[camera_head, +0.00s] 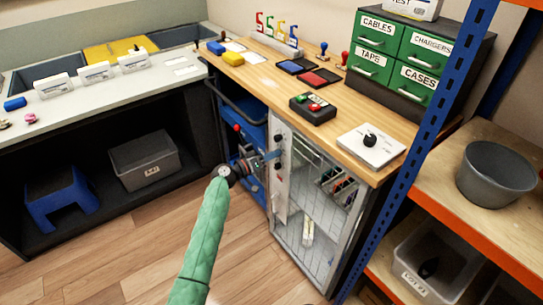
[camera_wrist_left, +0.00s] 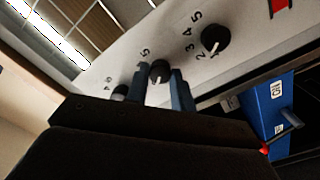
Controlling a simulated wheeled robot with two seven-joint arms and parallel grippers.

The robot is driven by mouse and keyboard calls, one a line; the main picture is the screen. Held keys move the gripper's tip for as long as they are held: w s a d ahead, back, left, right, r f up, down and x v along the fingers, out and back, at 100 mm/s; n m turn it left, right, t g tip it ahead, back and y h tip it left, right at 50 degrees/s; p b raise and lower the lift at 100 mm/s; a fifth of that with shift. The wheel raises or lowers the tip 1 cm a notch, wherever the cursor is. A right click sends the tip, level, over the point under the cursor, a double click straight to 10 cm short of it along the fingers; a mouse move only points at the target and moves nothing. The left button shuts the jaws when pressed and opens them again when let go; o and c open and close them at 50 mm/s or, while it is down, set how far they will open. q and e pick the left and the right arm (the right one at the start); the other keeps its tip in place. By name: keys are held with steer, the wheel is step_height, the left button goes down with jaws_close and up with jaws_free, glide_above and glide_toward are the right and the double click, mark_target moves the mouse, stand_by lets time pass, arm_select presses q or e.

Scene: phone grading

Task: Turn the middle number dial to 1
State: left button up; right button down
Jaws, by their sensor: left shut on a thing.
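The dial panel (camera_head: 282,178) is a narrow light strip on the front of the workbench, with black number dials in a column. In the left wrist view the middle dial (camera_wrist_left: 160,70) sits between the two fingers of my left gripper (camera_wrist_left: 164,80), which are shut on it. A printed 5 shows beside it; the fingers hide its other numbers. One outer dial (camera_wrist_left: 215,38) shows 2, 3, 4 and 5 beside it; the other outer dial (camera_wrist_left: 120,92) is partly hidden. In the head view my left gripper (camera_head: 273,156) reaches the panel. My right gripper is not in view.
A button box (camera_head: 312,108) and a white box with a black knob (camera_head: 370,145) stand on the benchtop. A blue shelf post (camera_head: 428,125) rises at right.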

arm_select(q)
steer(key=shift+f+n+b, duration=0.1)
steer(key=shift+n+b, duration=0.7)
steer(key=shift+n, duration=3.1)
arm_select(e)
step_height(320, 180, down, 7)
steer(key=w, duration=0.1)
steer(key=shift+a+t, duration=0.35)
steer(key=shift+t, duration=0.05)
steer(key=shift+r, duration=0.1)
arm_select(q)
steer(key=o, duration=1)
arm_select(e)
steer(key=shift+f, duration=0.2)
arm_select(q)
steer(key=b+v, duration=0.1)
steer(key=v, duration=0.6)
steer(key=shift+s+a, duration=0.25)
steer(key=shift+a, duration=0.1)
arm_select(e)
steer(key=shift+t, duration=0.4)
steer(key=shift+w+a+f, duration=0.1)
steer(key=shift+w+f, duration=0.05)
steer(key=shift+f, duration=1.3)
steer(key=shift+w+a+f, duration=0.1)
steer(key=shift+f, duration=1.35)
